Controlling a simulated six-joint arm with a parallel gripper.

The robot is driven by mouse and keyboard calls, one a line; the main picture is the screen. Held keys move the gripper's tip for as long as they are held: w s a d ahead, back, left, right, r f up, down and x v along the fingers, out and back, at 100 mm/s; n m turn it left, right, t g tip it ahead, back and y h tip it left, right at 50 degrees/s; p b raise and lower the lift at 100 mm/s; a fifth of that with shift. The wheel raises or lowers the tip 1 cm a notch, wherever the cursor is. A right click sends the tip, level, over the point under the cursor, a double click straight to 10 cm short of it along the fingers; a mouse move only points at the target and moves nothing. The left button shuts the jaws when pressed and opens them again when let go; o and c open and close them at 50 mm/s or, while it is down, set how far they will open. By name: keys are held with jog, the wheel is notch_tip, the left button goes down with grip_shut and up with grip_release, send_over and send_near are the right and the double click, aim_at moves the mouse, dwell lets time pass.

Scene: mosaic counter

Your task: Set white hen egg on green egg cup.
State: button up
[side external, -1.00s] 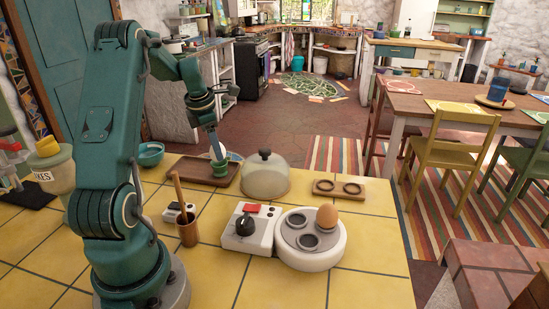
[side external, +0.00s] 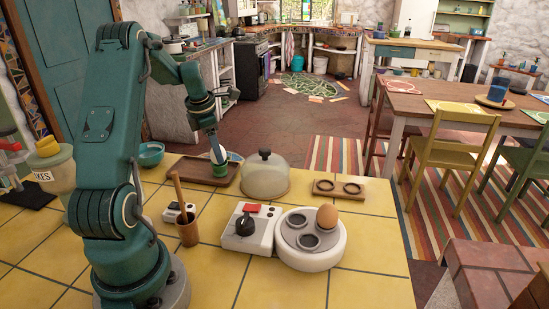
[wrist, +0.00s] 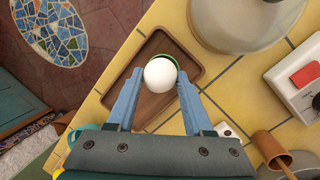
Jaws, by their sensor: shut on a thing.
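In the wrist view the white hen egg (wrist: 160,74) sits between the two blue fingers of my gripper (wrist: 160,80). The gripper is shut on it. The green egg cup (wrist: 166,57) shows as a green rim around the far side of the egg, above the wooden tray (wrist: 152,104). The egg hides most of the cup, and I cannot tell whether they touch. In the side external view my gripper (side external: 217,153) points down over the tray (side external: 197,172), with green showing at its fingertips; the egg is not clearly visible there.
A glass dome (side external: 265,176) stands just right of the tray. An egg cooker (side external: 310,255) holds a brown egg (side external: 327,216). A wooden holder with two rings (side external: 338,188), a utensil pot (side external: 188,232) and a blue bowl (side external: 151,154) stand nearby. The front yellow tiles are clear.

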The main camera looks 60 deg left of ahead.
jog(key=shift+f, duration=0.55)
dwell(1.2)
jog(key=o, duration=1.1)
jog(key=shift+c, duration=0.2)
jog(key=shift+r, duration=0.1)
jog(key=shift+r, duration=3.45)
